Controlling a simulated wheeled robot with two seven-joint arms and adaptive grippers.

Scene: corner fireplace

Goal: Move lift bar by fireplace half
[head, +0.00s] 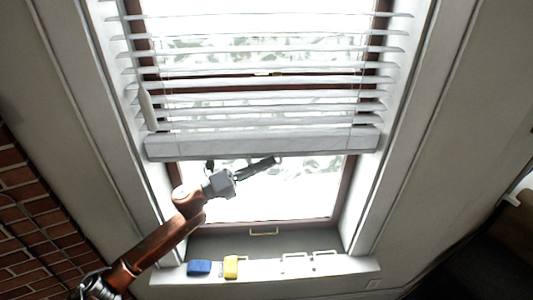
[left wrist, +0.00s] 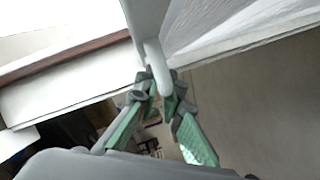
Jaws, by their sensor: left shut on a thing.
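The lift bar is the wide white bottom rail (head: 262,143) of the window blind. It hangs level across the window, with a strip of bare glass below it. My left gripper (head: 276,160) is at the rail's lower edge, right of its middle. In the left wrist view the green and grey fingers (left wrist: 161,88) are closed around a narrow white rounded part (left wrist: 157,62) that appears to belong to the lift bar. The fingers hide its lower end. My right gripper is in neither view.
White slats (head: 260,85) hang above the rail, and a wand (head: 147,108) hangs at the left. A blue block (head: 199,267) and a yellow block (head: 231,267) are on the sill (head: 330,270). A brick wall (head: 30,215) is at the lower left.

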